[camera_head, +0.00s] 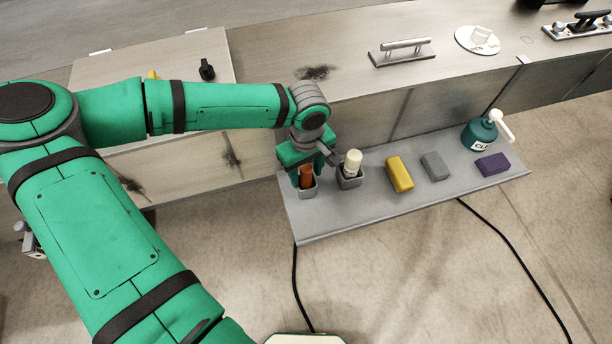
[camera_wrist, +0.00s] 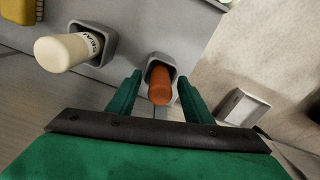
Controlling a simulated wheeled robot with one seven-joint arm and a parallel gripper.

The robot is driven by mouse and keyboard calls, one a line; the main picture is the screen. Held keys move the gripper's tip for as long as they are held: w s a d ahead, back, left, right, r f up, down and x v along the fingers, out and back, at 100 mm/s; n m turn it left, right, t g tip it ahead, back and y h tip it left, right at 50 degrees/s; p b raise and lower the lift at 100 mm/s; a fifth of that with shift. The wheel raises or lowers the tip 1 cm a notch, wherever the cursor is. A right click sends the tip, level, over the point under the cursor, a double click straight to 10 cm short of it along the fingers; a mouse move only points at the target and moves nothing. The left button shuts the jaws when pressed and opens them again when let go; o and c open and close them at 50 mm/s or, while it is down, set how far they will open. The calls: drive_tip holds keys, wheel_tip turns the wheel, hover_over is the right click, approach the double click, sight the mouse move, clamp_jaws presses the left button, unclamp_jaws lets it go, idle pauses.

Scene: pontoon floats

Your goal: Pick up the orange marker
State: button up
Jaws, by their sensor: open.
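The orange marker (camera_head: 306,176) stands upright in a small grey square holder at the left end of the grey shelf (camera_head: 330,221). In the wrist view the orange marker (camera_wrist: 160,85) shows between my gripper's two green fingers, with its holder (camera_wrist: 163,61) around its far end. My gripper (camera_head: 309,163) is open above the marker in the head view. In the wrist view my gripper (camera_wrist: 157,92) has a finger on each side of the marker, with a visible gap on both sides. Whether the fingers are level with the marker is hard to tell.
A cream marker (camera_head: 352,162) stands in its own holder just right of the orange one. A metal panel rises behind the shelf.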

drive_tip(key=c, duration=1.2)
drive_tip(key=shift+o, duration=0.2)
drive_tip(key=shift+r, duration=0.2)
